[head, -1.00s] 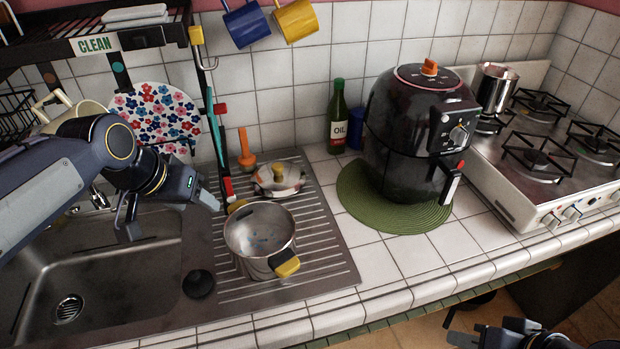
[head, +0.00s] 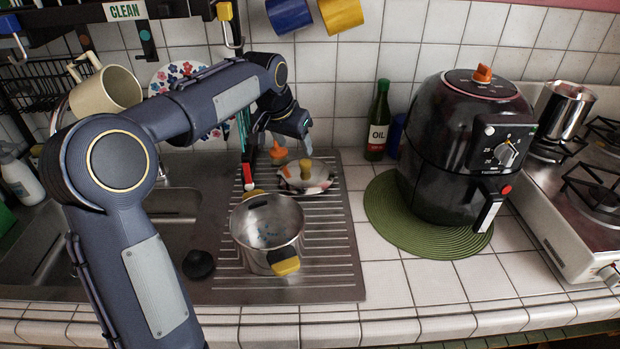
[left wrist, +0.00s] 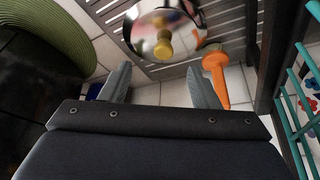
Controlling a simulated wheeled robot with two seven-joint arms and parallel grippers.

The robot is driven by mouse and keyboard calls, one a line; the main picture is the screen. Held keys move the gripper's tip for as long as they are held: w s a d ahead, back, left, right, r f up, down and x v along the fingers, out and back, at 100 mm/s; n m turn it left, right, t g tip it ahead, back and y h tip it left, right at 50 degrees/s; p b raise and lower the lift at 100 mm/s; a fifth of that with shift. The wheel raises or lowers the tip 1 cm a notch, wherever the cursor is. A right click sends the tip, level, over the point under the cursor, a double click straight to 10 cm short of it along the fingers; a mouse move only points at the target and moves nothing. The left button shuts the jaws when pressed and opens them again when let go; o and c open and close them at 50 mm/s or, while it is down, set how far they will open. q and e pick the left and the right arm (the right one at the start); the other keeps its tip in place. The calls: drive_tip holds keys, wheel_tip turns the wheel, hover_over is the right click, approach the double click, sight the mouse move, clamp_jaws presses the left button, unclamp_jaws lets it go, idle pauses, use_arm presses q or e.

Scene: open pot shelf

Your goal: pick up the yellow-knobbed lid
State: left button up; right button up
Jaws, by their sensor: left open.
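The lid (head: 312,182) is shiny metal with a yellow knob (head: 305,166). It rests on the ribbed drainboard behind the pot. In the left wrist view the lid (left wrist: 150,22) and its knob (left wrist: 163,45) lie beyond my fingertips, near the top of the picture. My left gripper (head: 296,140) is above and behind the lid in the head view, apart from it. In the left wrist view my left gripper (left wrist: 158,85) has its two fingers spread wide with nothing between them. My right gripper is not in view.
A steel pot (head: 268,228) with yellow handles stands in front of the lid. A black air fryer (head: 462,150) stands on a green mat (head: 384,217) to the right. A green oil bottle (head: 378,120) stands behind.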

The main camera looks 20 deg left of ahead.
sight(305, 162)
use_arm(q)
drive_tip(key=x, duration=0.3)
drive_tip(key=w+x, duration=0.1)
drive_tip(key=x, duration=0.6)
drive_tip(key=shift+w+a, duration=0.25)
drive_tip(key=shift+w, duration=0.3)
clamp_jaws()
